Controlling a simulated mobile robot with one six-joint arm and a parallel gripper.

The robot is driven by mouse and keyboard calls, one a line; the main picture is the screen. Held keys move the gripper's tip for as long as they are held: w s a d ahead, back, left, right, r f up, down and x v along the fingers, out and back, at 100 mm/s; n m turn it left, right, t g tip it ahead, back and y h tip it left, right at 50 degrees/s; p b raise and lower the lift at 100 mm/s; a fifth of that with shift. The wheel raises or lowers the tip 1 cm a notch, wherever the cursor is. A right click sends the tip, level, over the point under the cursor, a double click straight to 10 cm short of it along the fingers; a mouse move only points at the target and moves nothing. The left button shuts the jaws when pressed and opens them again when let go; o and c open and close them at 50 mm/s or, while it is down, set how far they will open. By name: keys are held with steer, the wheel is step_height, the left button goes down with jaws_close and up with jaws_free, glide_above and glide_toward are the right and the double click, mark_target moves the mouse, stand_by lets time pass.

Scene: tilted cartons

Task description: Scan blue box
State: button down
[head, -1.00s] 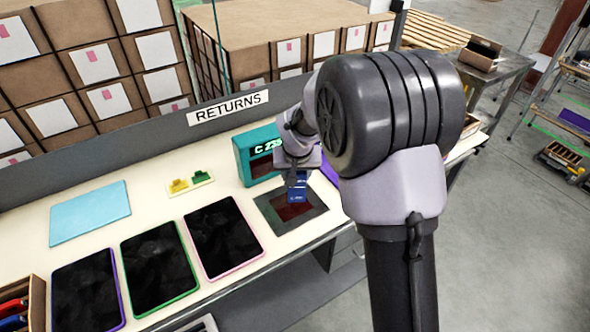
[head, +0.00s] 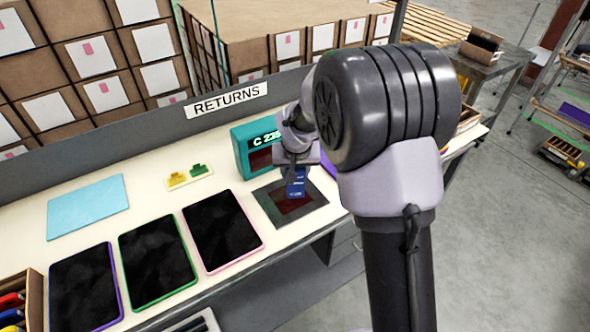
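The blue box (head: 297,186) is small and dark blue with faint white print. It is at my gripper (head: 297,166), over the dark scan pad with a reddish window (head: 268,207) on the table. I cannot tell whether the box touches the pad. My gripper points down and its fingers are mostly hidden, but the box sits right below it as if held. A teal scanner unit (head: 241,150) with a lit readout starting "C 23" stands just behind and left of the box.
Three dark-topped trays, purple (head: 85,288), green (head: 155,260) and pink-rimmed (head: 222,231), lie left. A light blue panel (head: 88,207) and a card with yellow and green pieces (head: 190,177) lie behind. A RETURNS sign (head: 231,99) is on the rear ledge. A purple item is partly hidden behind my arm.

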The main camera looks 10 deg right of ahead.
step_height(320, 180, up, 6)
steer(key=p, duration=0.4)
steer(key=shift+r, duration=0.2)
steer(key=shift+f, duration=0.2)
